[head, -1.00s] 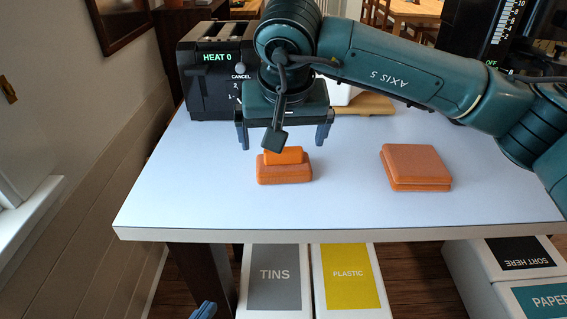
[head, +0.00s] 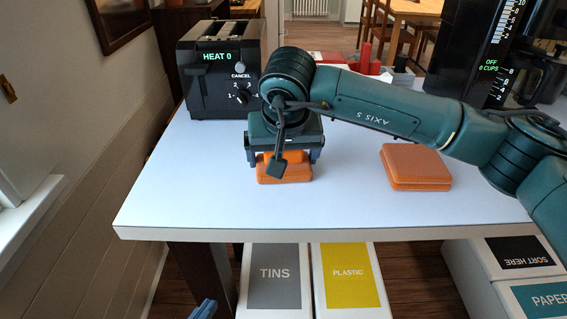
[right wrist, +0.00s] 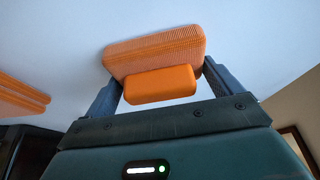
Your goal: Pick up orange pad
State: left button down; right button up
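The orange pad (head: 298,173) lies on the white table at its left part. In the right wrist view the pad (right wrist: 155,50) shows a ribbed base with a smaller smooth block grip (right wrist: 160,85). My right gripper (head: 284,158), on the arm from the right, is low over the pad. Its fingers are apart, one on each side of the grip, with gaps visible. The gripper partly hides the pad in the head view. Of my left gripper (head: 204,310), only blue tips show at the bottom edge.
A second orange object (head: 415,166), flat, square and two-layered, lies to the right on the table (head: 180,205). A black toaster (head: 218,75) stands behind left, a coffee machine (head: 490,60) behind right. Bins marked TINS (head: 275,277) and PLASTIC (head: 349,275) stand below the front edge.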

jog(key=c, duration=0.4)
notch_tip(320, 180, up, 10)
jog(key=shift+r, duration=0.1)
jog(key=shift+c, duration=0.2)
